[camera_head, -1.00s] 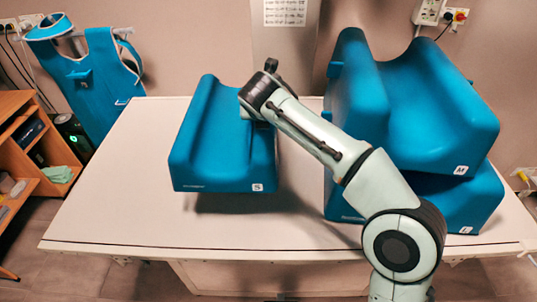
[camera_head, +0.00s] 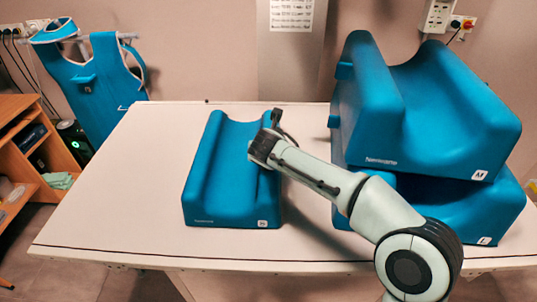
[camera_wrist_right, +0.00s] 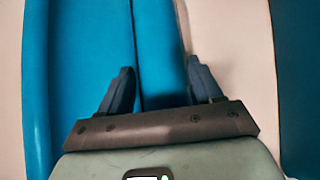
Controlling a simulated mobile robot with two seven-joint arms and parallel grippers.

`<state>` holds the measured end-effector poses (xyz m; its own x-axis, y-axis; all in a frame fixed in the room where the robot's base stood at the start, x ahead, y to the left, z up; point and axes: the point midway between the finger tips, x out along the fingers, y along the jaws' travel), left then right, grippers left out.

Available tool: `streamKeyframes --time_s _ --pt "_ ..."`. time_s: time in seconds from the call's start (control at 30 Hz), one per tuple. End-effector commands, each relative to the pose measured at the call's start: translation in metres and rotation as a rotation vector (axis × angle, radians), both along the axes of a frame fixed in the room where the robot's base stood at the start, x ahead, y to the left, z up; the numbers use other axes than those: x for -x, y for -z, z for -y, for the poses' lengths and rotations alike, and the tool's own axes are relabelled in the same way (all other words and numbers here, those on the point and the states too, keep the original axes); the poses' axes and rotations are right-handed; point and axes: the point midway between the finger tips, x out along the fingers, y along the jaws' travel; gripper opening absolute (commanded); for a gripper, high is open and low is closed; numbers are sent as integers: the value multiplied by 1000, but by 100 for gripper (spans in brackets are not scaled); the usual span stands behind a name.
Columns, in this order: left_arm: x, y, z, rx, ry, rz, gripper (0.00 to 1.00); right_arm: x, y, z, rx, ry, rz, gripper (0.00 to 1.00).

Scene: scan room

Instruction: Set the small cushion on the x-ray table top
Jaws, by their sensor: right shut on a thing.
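The small blue cushion (camera_head: 212,185), with a pale label at its front corner, lies on the white x-ray table top (camera_head: 120,210), left of the stacked cushions. It looks level, and its front edge appears to touch the table. My right gripper (camera_wrist_right: 162,88) is shut on the cushion's right-hand ridge, with one dark finger on each side of it in the right wrist view. In the head view my wrist hides the grip itself. My left gripper is not in view.
A larger cushion marked M (camera_head: 455,115) sits on another blue cushion (camera_head: 465,210) at the table's right. The table is clear to the left. A blue apron (camera_head: 100,85) hangs at the back left, near a wooden shelf (camera_head: 20,150).

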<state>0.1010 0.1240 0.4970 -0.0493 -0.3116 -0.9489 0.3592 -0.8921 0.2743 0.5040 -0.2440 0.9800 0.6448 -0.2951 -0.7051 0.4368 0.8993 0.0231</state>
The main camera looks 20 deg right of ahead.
Motion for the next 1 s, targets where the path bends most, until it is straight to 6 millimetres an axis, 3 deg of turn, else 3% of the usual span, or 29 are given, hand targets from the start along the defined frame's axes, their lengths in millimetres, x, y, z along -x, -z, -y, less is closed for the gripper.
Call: streamKeyframes --time_s 0.03,0.07,0.1,0.13,0.53,1.0 --pt "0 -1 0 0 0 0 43 0 -1 0 0 0 0 9" --pt "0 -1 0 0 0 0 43 0 1 0 1 0 -4 74" --pt "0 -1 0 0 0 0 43 0 1 0 1 0 -5 87" --pt "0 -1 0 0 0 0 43 0 1 0 1 0 -4 90" --pt "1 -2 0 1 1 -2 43 6 -7 -3 0 -1 -1 90" --pt "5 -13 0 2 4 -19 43 65 -72 -30 1 -1 0 90"
